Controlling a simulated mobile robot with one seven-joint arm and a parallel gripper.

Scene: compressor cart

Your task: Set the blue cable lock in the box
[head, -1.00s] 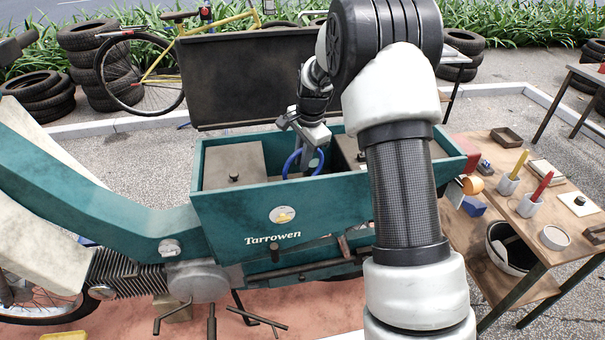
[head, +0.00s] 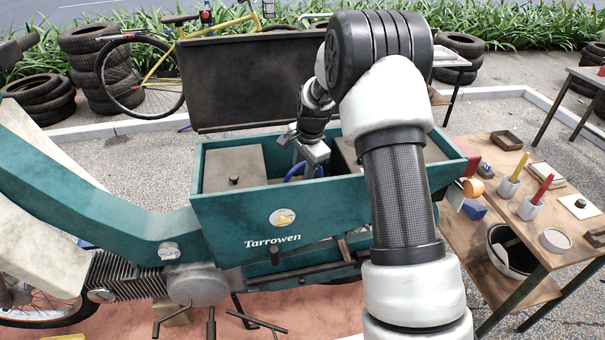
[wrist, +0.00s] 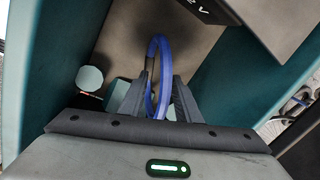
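The box (head: 330,212) is a teal open-topped bin marked "Tarrowen" on the cart, its dark lid standing up behind. My gripper (wrist: 157,88) reaches down into the gap between two blocks inside the box. Its fingers stand on either side of the blue cable lock (wrist: 153,58), a blue ring, and appear shut on it. The head view shows only the upper part of the lock (head: 298,173) above the front wall; the fingertips are hidden there. Whether the lock touches the box floor I cannot tell.
A grey block with a knob (head: 235,166) fills the box's left side; another block stands right, partly behind my arm. A pale round item (wrist: 90,80) lies on the box floor. A wooden bench (head: 520,240) with cups and small items stands at right.

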